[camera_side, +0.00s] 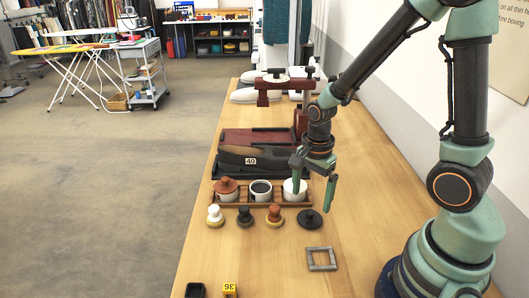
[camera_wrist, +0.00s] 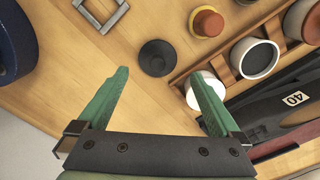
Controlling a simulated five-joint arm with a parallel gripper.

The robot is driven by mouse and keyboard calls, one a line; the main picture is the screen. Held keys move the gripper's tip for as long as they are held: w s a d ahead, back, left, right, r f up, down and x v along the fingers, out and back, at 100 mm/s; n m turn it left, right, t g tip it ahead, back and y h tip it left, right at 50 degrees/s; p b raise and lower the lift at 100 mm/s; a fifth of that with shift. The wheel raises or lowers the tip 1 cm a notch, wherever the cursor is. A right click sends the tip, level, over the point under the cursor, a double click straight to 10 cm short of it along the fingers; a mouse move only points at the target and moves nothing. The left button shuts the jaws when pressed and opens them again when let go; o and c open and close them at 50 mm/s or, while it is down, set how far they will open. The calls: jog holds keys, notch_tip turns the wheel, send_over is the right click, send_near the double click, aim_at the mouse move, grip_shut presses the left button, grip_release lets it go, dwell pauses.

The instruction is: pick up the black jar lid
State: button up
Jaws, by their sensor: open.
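The black jar lid (camera_side: 310,219) is a flat dark disc with a small knob on top, lying on the wooden table in front of the rack's right end. In the wrist view the lid (camera_wrist: 157,58) lies just beyond the fingertips, about midway between them. My gripper (camera_side: 314,193) is above the table, behind and over the lid, with green fingers spread and nothing between them. In the wrist view my gripper (camera_wrist: 158,73) also shows both fingers wide apart. The lid is fully visible and apart from the fingers.
A wooden rack (camera_side: 248,204) holds a brown-lidded jar (camera_side: 227,189), a dark-filled jar (camera_side: 261,190) and a white jar (camera_side: 290,194) close to my gripper. Small knobbed pieces (camera_side: 274,216) stand left of the lid. A grey square frame (camera_side: 321,258) lies nearer. Table right of the lid is clear.

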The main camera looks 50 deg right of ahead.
aim_at(311, 211)
jog(key=shift+s+f, duration=0.2)
jog(key=shift+f, duration=2.8)
jog(key=c, duration=1.2)
